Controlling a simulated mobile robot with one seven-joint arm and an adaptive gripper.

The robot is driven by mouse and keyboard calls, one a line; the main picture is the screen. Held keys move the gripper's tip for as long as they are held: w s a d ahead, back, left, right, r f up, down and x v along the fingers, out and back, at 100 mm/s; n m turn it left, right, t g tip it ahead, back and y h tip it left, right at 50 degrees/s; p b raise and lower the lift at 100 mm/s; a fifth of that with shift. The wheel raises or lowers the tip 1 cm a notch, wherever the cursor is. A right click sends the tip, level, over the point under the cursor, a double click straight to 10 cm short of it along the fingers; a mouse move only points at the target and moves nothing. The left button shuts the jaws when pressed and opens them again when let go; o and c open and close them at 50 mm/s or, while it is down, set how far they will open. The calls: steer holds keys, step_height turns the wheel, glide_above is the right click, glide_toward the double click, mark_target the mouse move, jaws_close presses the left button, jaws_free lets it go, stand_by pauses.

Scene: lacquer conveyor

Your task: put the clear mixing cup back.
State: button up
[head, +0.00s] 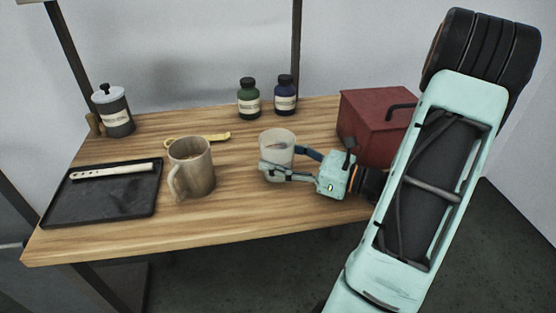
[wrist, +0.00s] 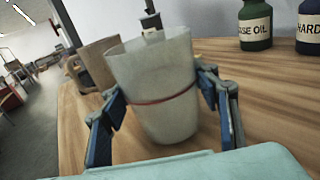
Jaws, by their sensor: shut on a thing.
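The clear mixing cup (head: 277,146) is a frosted, see-through cup near the middle of the wooden table. In the wrist view the cup (wrist: 158,75) fills the middle, with a reddish line around it. My gripper (head: 279,168) reaches in from the right and is shut on the cup, one finger on each side. The gripper's fingers also show in the wrist view (wrist: 160,104). The cup is roughly upright in the head view. I cannot tell whether its base touches the table.
A brown mug (head: 194,170) stands just left of the cup. A yellow tool (head: 213,138) lies behind it. A black tray (head: 110,205) holds a pale stick. Green (head: 248,100) and blue (head: 285,97) bottles, a lidded jar (head: 115,116) and a red box (head: 372,127) stand farther back.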

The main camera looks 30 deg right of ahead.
steer(key=shift+f, duration=0.4)
steer(key=shift+f, duration=0.2)
steer(key=o, duration=1.2)
steer(key=shift+r, duration=0.15)
steer(key=shift+s+d+r, duration=0.1)
steer(key=shift+s+d, duration=0.05)
steer(key=shift+d, duration=0.05)
steer(key=v, duration=1.1)
steer(key=shift+s+d, duration=0.2)
steer(key=shift+s, duration=0.1)
